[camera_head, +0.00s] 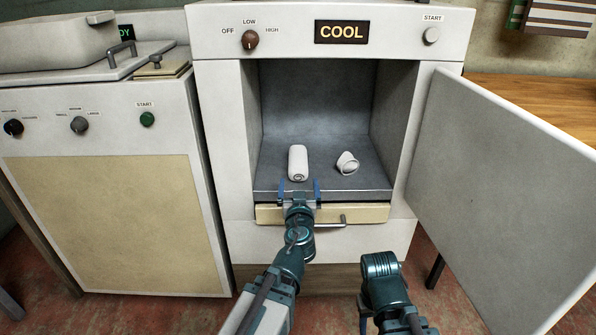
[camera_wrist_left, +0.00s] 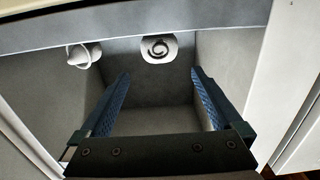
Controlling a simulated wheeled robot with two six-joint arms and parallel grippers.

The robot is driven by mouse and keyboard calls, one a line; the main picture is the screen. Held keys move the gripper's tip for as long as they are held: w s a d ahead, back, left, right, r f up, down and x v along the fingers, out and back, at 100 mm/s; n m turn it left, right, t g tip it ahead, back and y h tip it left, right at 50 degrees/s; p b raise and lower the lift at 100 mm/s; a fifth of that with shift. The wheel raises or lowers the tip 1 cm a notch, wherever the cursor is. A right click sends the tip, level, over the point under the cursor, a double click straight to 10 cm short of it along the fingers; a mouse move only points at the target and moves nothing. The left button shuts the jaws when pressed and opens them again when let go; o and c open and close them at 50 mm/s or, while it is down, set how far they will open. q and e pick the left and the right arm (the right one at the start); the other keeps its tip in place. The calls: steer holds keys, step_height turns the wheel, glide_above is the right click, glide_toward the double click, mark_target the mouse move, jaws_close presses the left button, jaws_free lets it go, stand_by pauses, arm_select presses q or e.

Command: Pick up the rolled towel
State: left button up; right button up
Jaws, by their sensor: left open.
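The rolled towel (camera_head: 297,158) is a white cylinder lying inside the open cabinet, its length running front to back. Its near end shows a dark spiral. In the left wrist view the towel's spiral end (camera_wrist_left: 158,47) is at the top, beyond the gap between the fingers. My left gripper (camera_head: 300,189) is open at the front edge of the compartment, just in front of the towel and apart from it. The wrist view shows nothing between its blue fingers (camera_wrist_left: 160,95). My right arm is partly in view at the bottom, but its gripper does not show.
A small white object with a ring-like rim (camera_head: 347,163) lies right of the towel, on the grey compartment floor (camera_head: 325,188). The cabinet door (camera_head: 505,190) stands open at the right. A cream drawer front (camera_head: 375,213) with a handle is below. Another machine (camera_head: 105,220) stands left.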

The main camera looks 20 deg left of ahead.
mark_target(298, 161)
arm_select(q)
steer(key=shift+w, duration=0.1)
steer(key=b+x, duration=0.1)
steer(key=x, duration=1.2)
steer(key=shift+w+a+f, duration=0.15)
steer(key=shift+w, duration=0.2)
steer(key=shift+s, duration=0.1)
steer(key=c, duration=1.5)
steer(key=shift+o, duration=0.2)
